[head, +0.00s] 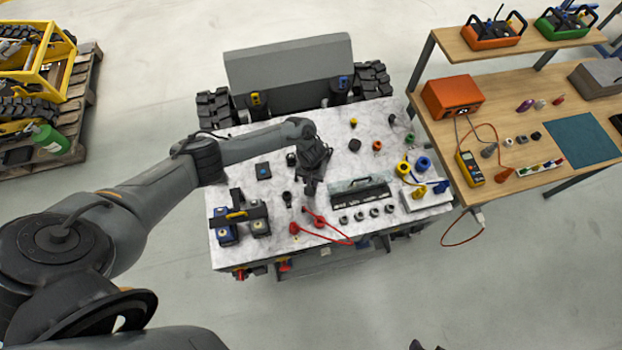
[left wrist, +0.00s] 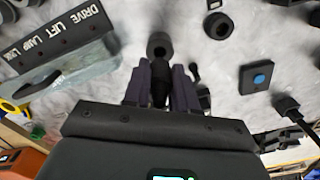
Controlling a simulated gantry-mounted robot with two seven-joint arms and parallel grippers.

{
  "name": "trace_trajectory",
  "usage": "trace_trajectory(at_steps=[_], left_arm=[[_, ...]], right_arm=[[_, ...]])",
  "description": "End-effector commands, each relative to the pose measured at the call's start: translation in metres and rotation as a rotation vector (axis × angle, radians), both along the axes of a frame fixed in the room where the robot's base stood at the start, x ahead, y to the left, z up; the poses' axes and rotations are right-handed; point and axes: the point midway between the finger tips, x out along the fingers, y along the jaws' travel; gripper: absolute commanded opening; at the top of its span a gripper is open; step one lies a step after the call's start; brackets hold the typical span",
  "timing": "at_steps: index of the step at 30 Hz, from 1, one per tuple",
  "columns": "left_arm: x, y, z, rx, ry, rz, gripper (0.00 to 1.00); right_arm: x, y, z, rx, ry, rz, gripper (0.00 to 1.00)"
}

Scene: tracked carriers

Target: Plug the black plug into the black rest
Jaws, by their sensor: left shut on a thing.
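My left gripper (head: 310,187) is low over the middle of the marble-topped table. In the left wrist view its fingers (left wrist: 160,92) are closed on a dark piece, which I take to be the black plug (left wrist: 159,78). Straight beyond the fingertips is a dark round part with a hole (left wrist: 160,46); I cannot tell whether it belongs to the held piece or stands apart. I cannot tell which of these is the black rest. My right gripper is not in view.
A labelled panel (left wrist: 62,50) reading DRIVE, LIFT, LAMP stands close beside the gripper. A black box with a blue button (head: 264,170) lies on the opposite side. Red leads (head: 318,222) and several grey round sockets (head: 359,216) lie near the front edge. A wooden bench (head: 500,130) adjoins at right.

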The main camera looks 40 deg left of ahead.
Motion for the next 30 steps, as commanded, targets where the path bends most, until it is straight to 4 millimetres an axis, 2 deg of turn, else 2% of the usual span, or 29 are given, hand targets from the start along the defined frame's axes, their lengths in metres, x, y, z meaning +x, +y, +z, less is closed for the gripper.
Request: trace_trajectory(at_steps=[30], left_arm=[[0.0,0.0,-0.026,0.0,0.0,0.0,0.0]], right_arm=[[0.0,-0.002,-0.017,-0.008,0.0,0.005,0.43]])
